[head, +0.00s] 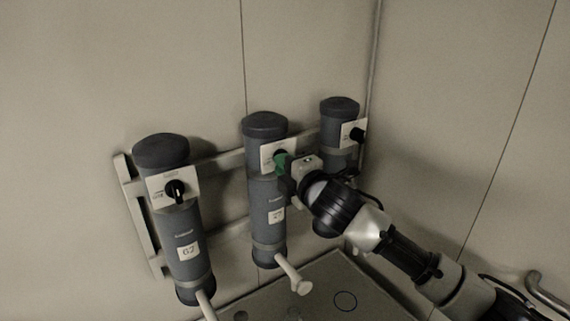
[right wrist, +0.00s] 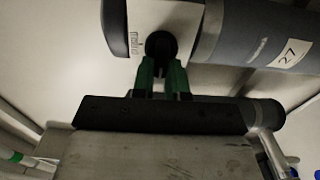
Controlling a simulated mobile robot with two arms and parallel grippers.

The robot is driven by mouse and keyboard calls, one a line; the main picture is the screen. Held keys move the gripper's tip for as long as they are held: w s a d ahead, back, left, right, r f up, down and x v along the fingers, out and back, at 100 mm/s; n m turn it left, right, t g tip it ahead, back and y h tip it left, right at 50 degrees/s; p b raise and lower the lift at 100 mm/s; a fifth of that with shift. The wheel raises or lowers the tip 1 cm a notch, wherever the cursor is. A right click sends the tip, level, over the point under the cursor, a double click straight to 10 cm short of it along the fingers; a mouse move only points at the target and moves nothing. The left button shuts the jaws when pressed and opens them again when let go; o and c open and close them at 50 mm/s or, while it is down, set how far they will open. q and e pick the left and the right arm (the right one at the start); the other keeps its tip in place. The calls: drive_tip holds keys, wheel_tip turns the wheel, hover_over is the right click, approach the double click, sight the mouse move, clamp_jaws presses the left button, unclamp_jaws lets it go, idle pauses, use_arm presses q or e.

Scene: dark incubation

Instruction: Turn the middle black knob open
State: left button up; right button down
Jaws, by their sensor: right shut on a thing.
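Three dark grey cylinders stand in a rack against the wall, each with a white plate and a black knob. The middle cylinder (head: 266,205) carries the middle black knob (right wrist: 160,45), which is mostly covered by my gripper in the head view. My right gripper (head: 281,163) has green fingertips and is at this knob. In the right wrist view, the two green fingers (right wrist: 161,76) are shut on the lower part of the knob, in front of its white plate (right wrist: 120,20). My left gripper is not in view.
The left cylinder (head: 188,240) has its own black knob (head: 176,191). The right cylinder (head: 340,112) has a knob (head: 357,135) close above my right wrist. A pale spout (head: 293,275) sticks out below the middle cylinder. A grey surface (head: 325,300) lies below.

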drive_tip(key=shift+f, duration=0.1)
idle(0.3)
drive_tip(key=c, duration=1.1)
unclamp_jaws()
drive_tip(key=shift+c, duration=0.2)
drive_tip(key=shift+s+d, duration=0.1)
drive_tip(key=b+v, duration=0.4)
drive_tip(key=v, duration=0.6)
drive_tip(key=shift+s+b, duration=0.3)
drive_tip(key=shift+d, duration=0.15)
